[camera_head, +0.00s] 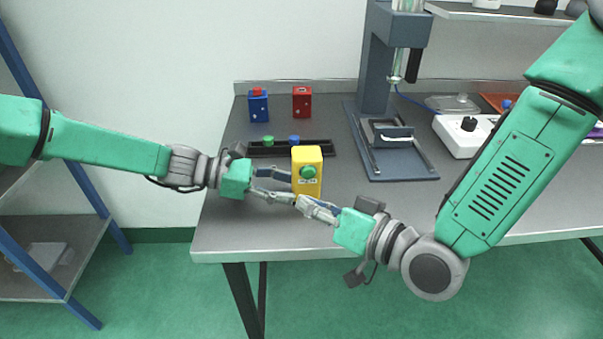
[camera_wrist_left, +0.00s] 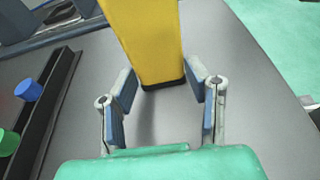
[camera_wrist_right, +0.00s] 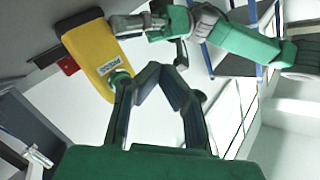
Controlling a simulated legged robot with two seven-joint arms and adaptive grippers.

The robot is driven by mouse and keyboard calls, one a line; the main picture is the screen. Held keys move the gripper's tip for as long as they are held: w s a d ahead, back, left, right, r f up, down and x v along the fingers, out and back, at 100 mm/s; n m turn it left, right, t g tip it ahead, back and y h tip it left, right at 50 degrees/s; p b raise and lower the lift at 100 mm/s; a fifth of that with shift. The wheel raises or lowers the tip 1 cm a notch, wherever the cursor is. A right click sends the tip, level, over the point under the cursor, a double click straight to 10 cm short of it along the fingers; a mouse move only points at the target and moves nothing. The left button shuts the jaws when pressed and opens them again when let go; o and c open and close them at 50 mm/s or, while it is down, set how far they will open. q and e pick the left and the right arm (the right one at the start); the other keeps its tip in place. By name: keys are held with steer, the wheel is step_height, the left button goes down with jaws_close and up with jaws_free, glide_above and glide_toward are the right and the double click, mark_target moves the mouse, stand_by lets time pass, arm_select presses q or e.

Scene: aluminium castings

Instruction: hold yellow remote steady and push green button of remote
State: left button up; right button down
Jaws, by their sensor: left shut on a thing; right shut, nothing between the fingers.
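The yellow remote (camera_head: 307,162) stands upright near the table's front left, with its green button (camera_head: 308,172) on the side facing me. It fills the top of the left wrist view (camera_wrist_left: 150,40). My left gripper (camera_head: 290,185) is shut on the remote from the left, with a finger on either side. My right gripper (camera_head: 301,201) is shut and empty, its tips just in front of and below the green button. In the right wrist view the green button (camera_wrist_right: 120,77) shows beside the shut fingertips; whether they touch it, I cannot tell.
A black rack (camera_head: 320,149) with a green and a blue button part lies behind the remote. A blue box (camera_head: 258,106) and a red box (camera_head: 302,102) stand further back. A press (camera_head: 375,60) and a white box (camera_head: 460,137) are to the right.

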mark_target(308, 173)
arm_select(q)
steer(key=shift+a, duration=0.1)
arm_select(e)
steer(key=w, duration=0.3)
steer(key=shift+a, duration=0.1)
arm_select(q)
steer(key=shift+a, duration=0.5)
arm_select(e)
steer(key=shift+x, duration=0.75)
arm_select(q)
steer(key=shift+d, duration=0.5)
arm_select(e)
steer(key=shift+d+r, duration=0.1)
steer(key=shift+d, duration=0.4)
arm_select(q)
steer(key=shift+a, duration=0.4)
arm_select(e)
steer(key=shift+a, duration=0.4)
arm_select(q)
steer(key=shift+d, duration=0.25)
arm_select(e)
steer(key=shift+d, duration=0.25)
steer(key=shift+w, duration=0.15)
arm_select(q)
steer(key=shift+a, duration=0.1)
arm_select(e)
steer(key=shift+w+a+r, duration=0.1)
steer(key=shift+w+a, duration=0.1)
steer(key=shift+w, duration=0.05)
